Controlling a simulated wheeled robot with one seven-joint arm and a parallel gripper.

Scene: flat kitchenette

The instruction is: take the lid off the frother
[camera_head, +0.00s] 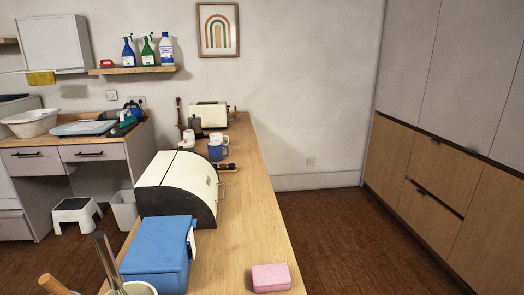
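I cannot pick out the frother for certain. At the far end of the wooden counter (258,200), a small light cylindrical container (189,137) and a dark object (195,124) stand in front of the cream toaster (208,114). They are too small to tell whether either is the frother or has a lid. A white mug (216,138) and a blue mug (215,151) stand close by. My gripper is not in view.
A cream and black bread bin (178,186) and a blue box (158,253) take up the counter's near left. A pink box (271,278) lies at the near right edge. Utensils (107,265) stand at the bottom left. The floor (335,240) right of the counter is clear.

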